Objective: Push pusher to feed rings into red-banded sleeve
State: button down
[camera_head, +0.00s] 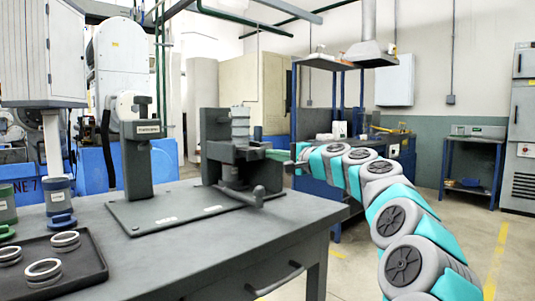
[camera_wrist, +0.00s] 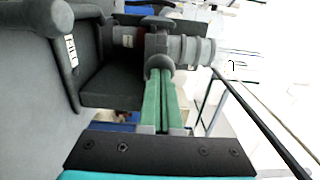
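My gripper (camera_head: 272,154) is at the right side of the dark grey feeding fixture (camera_head: 212,134). In the wrist view its green fingers (camera_wrist: 161,88) lie side by side, shut, with only a thin dark line between them. Their tips meet or almost meet a rounded grey knob (camera_wrist: 159,64), which looks like the pusher's end; exact contact is hidden. A stack of light grey rings (camera_wrist: 190,50) is beside the knob, also seen in the head view (camera_head: 240,124). A red-banded part (camera_wrist: 126,37), apparently the sleeve, shows past the knob, partly hidden.
An upright post (camera_head: 137,165) stands on the same base plate. A dark tray (camera_head: 88,277) with white rings (camera_head: 43,270) lies front left on the table, beside green and blue cups (camera_head: 59,197).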

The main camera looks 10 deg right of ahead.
jog(key=shift+p+x, duration=0.75)
jog(key=shift+x, duration=1.25)
jog(key=shift+s, duration=0.1)
jog(key=b+v, duration=0.2)
jog(key=v, duration=0.4)
jog(key=shift+s+d, duration=0.15)
jog(key=shift+s, duration=0.1)
jog(key=shift+s+d, duration=0.1)
jog(key=shift+b+v, duration=0.4)
jog(key=shift+v, duration=2)
